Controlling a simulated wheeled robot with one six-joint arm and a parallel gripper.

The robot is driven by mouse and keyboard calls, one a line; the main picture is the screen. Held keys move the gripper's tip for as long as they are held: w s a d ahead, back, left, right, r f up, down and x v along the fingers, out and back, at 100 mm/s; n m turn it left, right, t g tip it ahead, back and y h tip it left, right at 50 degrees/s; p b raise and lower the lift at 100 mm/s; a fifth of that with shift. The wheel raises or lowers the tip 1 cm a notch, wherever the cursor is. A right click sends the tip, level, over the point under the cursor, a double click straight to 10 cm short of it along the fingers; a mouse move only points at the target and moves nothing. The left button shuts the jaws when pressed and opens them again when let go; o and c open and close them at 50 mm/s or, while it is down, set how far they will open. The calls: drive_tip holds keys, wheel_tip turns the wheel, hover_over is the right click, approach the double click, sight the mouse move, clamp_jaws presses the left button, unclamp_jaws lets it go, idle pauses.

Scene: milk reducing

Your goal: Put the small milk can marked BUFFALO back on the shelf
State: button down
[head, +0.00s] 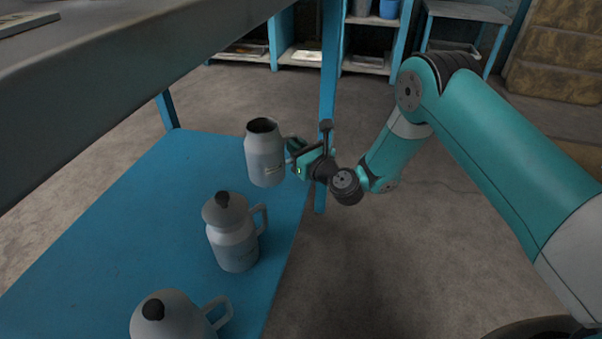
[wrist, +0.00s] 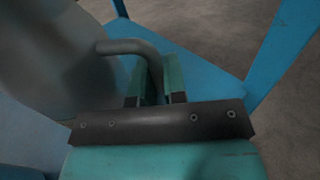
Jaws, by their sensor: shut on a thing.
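An open-topped grey milk can (head: 265,160) with no lid is upright at the far end of the low blue shelf (head: 120,215). My gripper (head: 296,160) is at its right side, shut on the can's handle. In the wrist view the handle (wrist: 135,48) runs between the jaws (wrist: 158,88), and the can's grey body (wrist: 55,55) fills the left. I cannot tell whether the can's base touches the shelf. Any marking on it is too small to read.
Two lidded grey cans stand nearer on the same shelf, one in the middle (head: 233,240) and one at the front (head: 172,318). A grey tabletop (head: 120,75) overhangs the shelf's left part. A blue leg (head: 328,75) rises just behind my gripper. Open floor lies to the right.

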drive_tip(key=shift+d+f+b, duration=0.1)
drive_tip(key=shift+f+b, duration=1.2)
drive_tip(key=shift+f, duration=1.25)
drive_tip(key=shift+f, duration=0.2)
drive_tip(key=c, duration=1.2)
unclamp_jaws()
drive_tip(key=shift+o, duration=0.2)
drive_tip(key=shift+r, duration=0.1)
